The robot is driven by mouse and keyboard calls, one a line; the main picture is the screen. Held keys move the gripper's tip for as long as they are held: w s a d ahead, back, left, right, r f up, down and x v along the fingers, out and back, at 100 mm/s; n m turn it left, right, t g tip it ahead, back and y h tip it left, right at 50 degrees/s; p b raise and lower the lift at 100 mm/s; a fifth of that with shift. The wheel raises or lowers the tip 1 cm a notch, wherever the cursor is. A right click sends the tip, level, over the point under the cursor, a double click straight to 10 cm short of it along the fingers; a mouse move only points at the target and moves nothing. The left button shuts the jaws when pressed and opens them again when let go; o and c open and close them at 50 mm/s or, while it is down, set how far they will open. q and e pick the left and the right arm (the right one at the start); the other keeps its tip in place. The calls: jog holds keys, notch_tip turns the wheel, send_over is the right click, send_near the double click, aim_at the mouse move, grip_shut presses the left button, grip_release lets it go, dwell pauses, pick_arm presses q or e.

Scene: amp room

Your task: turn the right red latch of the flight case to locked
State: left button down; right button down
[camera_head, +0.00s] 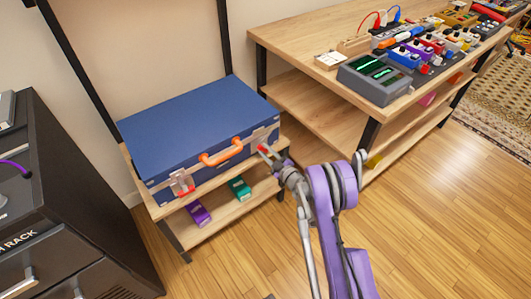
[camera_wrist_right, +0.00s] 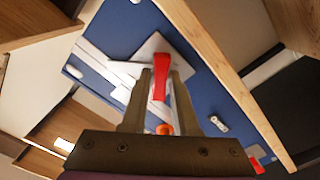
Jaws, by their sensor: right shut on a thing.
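The blue flight case (camera_head: 200,125) lies closed on a low wooden shelf unit, its orange handle (camera_head: 220,152) facing out. Its right red latch (camera_wrist_right: 160,85) sits on a pale metal plate (camera_wrist_right: 150,52). My right gripper (camera_head: 272,154) is at the case's right front corner. In the right wrist view its two fingers stand on either side of the red latch, shut on it. In the head view the gripper partly hides this latch. The left red latch (camera_head: 184,188) sits on a metal plate near the left front corner. My left gripper is not in view.
Purple (camera_head: 198,213) and green (camera_head: 240,188) boxes lie on the shelf below the case. A wooden bench (camera_head: 310,50) with several pedals and devices stands to the right. A black rack (camera_head: 75,215) stands at the left. The wooden floor in front is clear.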

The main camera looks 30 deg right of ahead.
jog(key=n, duration=0.4)
jog(key=shift+n+b, duration=0.3)
jog(key=shift+b, duration=0.05)
jog(key=n, duration=0.5)
dwell(0.4)
jog(key=c, duration=0.7)
grip_release()
jog(key=s, duration=0.7)
jog(key=s+d+p, duration=0.1)
jog(key=s, duration=0.3)
jog(key=shift+w, duration=0.1)
